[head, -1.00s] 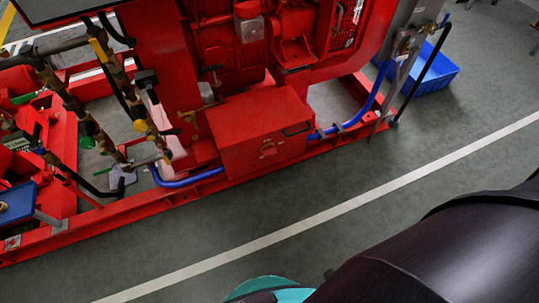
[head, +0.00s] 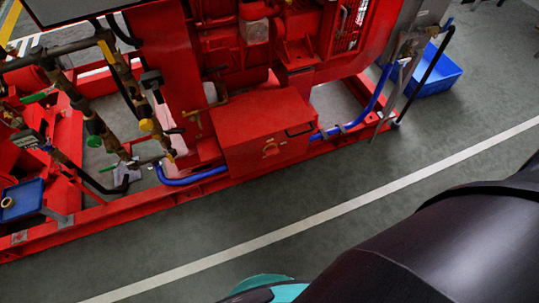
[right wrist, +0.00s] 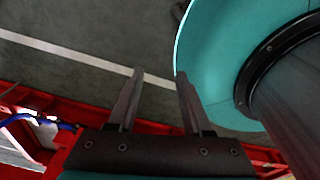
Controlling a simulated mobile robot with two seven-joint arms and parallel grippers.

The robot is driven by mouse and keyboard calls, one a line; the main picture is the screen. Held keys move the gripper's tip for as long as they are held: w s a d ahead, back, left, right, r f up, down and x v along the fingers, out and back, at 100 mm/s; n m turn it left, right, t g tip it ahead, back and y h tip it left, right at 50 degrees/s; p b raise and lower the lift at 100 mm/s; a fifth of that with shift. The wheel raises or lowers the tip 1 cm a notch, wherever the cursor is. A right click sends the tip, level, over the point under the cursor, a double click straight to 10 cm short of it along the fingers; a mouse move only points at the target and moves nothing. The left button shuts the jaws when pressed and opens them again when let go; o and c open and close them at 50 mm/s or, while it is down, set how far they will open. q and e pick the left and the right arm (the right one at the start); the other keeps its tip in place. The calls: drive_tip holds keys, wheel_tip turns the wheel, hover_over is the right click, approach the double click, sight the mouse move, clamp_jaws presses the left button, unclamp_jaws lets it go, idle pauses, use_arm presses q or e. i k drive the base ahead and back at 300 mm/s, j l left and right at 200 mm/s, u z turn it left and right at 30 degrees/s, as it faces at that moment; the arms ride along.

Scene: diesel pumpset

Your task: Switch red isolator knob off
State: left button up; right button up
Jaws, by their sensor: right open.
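The red isolator knob (head: 270,149) is a small red-orange knob on the front face of a red box (head: 262,125) low on the pumpset. Its exact pointing direction is too small to tell. My right gripper (right wrist: 160,78) shows in the right wrist view with two dark fingers apart and nothing between them. Grey floor and a white line lie beyond the fingers. The knob does not show in the right wrist view. My left gripper is not in view.
The red base rail (head: 200,190) runs along the pumpset's front, with a blue hose (head: 190,178) beside it. Brass pipework (head: 95,125) stands left. A blue crate (head: 436,74) sits at the back right. Grey floor with a white line (head: 300,226) is clear in front.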

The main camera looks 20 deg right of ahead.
sight(271, 150)
drive_tip(key=i+l+u, duration=0.15)
drive_tip(key=l+u, duration=0.2)
drive_tip(key=l, duration=0.15)
drive_tip(key=l+u, duration=0.35)
drive_tip(key=l, duration=0.15)
drive_tip(key=l+u, duration=0.4)
drive_tip(key=l, duration=0.15)
